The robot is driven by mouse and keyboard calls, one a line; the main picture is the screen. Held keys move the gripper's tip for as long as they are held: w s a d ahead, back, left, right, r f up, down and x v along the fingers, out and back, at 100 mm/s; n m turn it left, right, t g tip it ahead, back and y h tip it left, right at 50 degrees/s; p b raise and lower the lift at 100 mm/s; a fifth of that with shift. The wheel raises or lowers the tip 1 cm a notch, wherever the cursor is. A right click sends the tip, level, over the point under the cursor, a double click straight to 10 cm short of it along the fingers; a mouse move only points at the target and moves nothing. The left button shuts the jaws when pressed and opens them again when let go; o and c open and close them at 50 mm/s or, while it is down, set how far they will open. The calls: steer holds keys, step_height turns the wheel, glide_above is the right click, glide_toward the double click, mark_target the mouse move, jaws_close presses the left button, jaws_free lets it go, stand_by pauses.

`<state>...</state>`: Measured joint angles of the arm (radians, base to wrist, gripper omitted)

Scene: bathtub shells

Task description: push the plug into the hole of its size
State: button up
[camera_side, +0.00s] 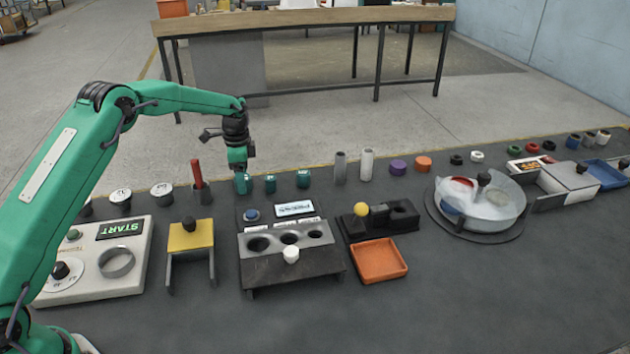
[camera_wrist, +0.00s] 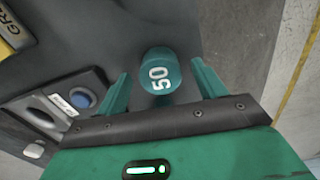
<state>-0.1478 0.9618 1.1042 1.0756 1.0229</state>
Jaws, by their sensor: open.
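A teal plug marked "50" (camera_wrist: 160,72) stands between the two spread fingers of my gripper (camera_wrist: 163,86) in the wrist view, with dark gaps beside it. In the side view my gripper (camera_side: 239,166) points down, just over the leftmost (camera_side: 242,187) of three teal plugs in a row. The other two are the middle plug (camera_side: 270,184) and the right plug (camera_side: 303,179). A grey block (camera_side: 270,266) nearer the camera has three round holes: left (camera_side: 258,244), middle (camera_side: 290,237) and right (camera_side: 315,233). The holes' exact sizes are hard to tell.
A white cap (camera_side: 291,255) sits at the block's front. Left are a yellow-topped stand (camera_side: 190,236) and a START panel (camera_side: 100,262); right, an orange tray (camera_side: 378,260). A red-handled tool (camera_side: 198,175) stands close left of my gripper. Grey cylinders (camera_side: 340,168) stand farther right.

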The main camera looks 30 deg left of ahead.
steer(key=c, duration=1.2)
steer(key=shift+r, duration=0.1)
steer(key=shift+r, duration=0.75)
steer(key=r, duration=0.1)
steer(key=d+r, duration=0.1)
steer(key=r, duration=0.1)
steer(key=shift+s, duration=0.15)
steer(key=s+d+r, duration=0.1)
steer(key=d+r, duration=0.1)
steer(key=d, duration=0.1)
steer(key=s+d+r, duration=0.1)
steer(key=d+r, duration=0.1)
steer(key=d, duration=0.1)
steer(key=s+d+r, duration=0.2)
steer(key=d, duration=0.2)
steer(key=shift+s+r, duration=0.1)
steer(key=shift+r, duration=0.05)
steer(key=shift+a, duration=0.1)
